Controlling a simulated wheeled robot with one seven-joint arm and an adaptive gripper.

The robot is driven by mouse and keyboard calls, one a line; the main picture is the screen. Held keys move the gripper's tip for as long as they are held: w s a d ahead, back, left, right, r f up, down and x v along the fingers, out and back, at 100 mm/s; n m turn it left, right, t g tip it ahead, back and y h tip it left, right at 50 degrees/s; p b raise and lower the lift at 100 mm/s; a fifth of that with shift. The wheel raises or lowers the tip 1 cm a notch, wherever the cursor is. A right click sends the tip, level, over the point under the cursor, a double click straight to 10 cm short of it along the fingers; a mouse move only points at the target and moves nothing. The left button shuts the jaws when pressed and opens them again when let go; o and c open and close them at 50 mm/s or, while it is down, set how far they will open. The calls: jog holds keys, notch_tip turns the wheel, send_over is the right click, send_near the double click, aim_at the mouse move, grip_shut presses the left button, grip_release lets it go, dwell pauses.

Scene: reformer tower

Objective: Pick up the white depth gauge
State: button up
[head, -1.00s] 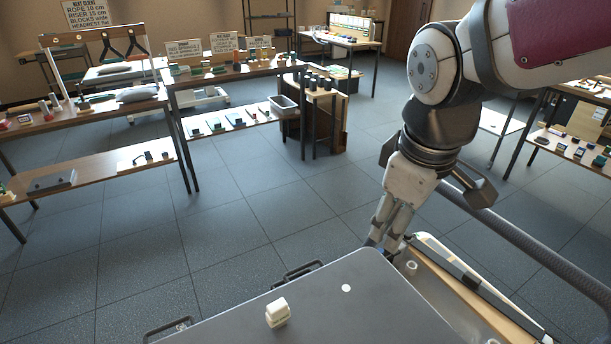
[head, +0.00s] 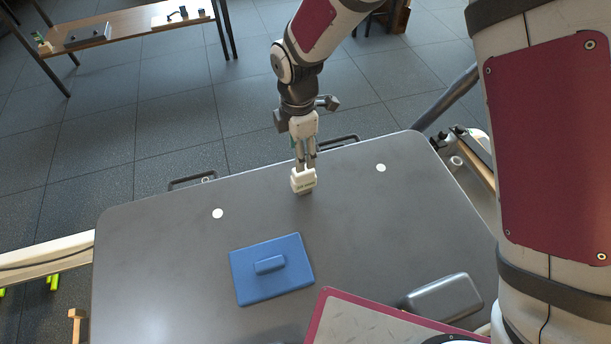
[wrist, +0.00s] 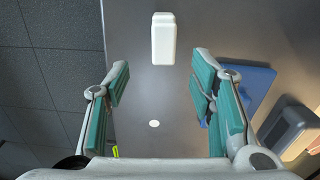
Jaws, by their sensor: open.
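The white depth gauge (head: 303,181) is a small, pale, blocky piece near the back edge of the grey tabletop (head: 170,260). It also shows in the wrist view (wrist: 163,40), upper middle, standing beyond my fingertips. My gripper (head: 306,163) points down and appears just above or behind the gauge in the head view; the exact gap is hard to tell. In the wrist view my gripper (wrist: 160,78) is open, its teal pads spread wide with nothing between them.
A blue plate with a raised handle (head: 271,268) lies in front of the gauge. A grey block (head: 444,297) and a red-edged panel (head: 350,322) are at the front right. White dots (head: 217,213) mark the top. Tabletop around the gauge is clear.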

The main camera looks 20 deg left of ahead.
aim_at(303, 180)
notch_tip(303, 180, down, 7)
jog(key=shift+d+f+b, duration=0.1)
jog(key=shift+f+b, duration=0.05)
jog(key=shift+b, duration=0.5)
jog(key=shift+d+f+b, duration=0.2)
jog(key=shift+f+b, duration=0.2)
jog(key=shift+f, duration=0.9)
jog(key=shift+d+f+b, duration=0.15)
jog(key=shift+f+b, duration=0.2)
jog(key=shift+f, duration=0.95)
grip_shut()
